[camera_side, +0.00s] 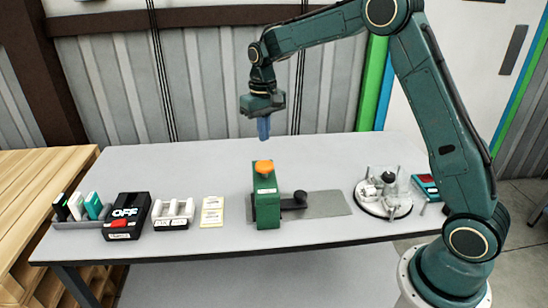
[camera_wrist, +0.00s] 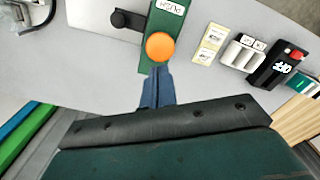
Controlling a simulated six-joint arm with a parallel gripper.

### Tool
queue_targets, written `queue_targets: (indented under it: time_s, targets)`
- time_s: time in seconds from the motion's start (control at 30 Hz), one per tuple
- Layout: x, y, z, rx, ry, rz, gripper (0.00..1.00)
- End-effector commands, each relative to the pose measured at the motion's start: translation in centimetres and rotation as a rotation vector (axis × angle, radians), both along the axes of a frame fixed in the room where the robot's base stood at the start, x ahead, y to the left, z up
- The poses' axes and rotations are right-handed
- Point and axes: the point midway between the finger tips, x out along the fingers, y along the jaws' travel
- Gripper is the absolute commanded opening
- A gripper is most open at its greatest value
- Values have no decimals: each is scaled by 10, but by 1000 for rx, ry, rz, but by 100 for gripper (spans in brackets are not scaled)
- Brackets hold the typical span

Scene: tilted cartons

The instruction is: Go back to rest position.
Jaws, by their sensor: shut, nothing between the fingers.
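My gripper (camera_side: 264,128) hangs in the air above the far part of the table, fingers pointing down, shut and empty. In the wrist view its blue fingers (camera_wrist: 157,87) are close together, just below the orange button in the picture. The green box (camera_side: 266,205) with the orange button (camera_side: 264,166) on top stands mid-table below and in front of my gripper, not touched by it. In the wrist view the green box (camera_wrist: 164,32) carries a "PUSH" label, and the orange button (camera_wrist: 160,46) is in full view.
A black box marked OFF (camera_side: 126,214), a white holder (camera_side: 172,214) and a yellow card (camera_side: 212,211) stand left on the table (camera_side: 150,165). A grey plate with a black knob (camera_side: 300,197) lies beside the green box. A round fixture (camera_side: 384,192) stands right. The back strip is clear.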

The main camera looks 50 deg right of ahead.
Motion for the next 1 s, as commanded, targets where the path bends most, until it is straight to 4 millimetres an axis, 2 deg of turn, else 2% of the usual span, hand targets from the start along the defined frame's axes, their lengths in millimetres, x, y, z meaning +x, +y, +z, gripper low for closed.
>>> queue_targets:
  time_s: [0.17,0.37,0.7,1.0]
  targets:
    - [-5,2,8,-2,-10,5,0]
    - [-24,9,33,-6,-45,24,0]
    - [-82,27,86,-18,-138,73,0]
    - [-142,41,117,-29,-222,117,0]
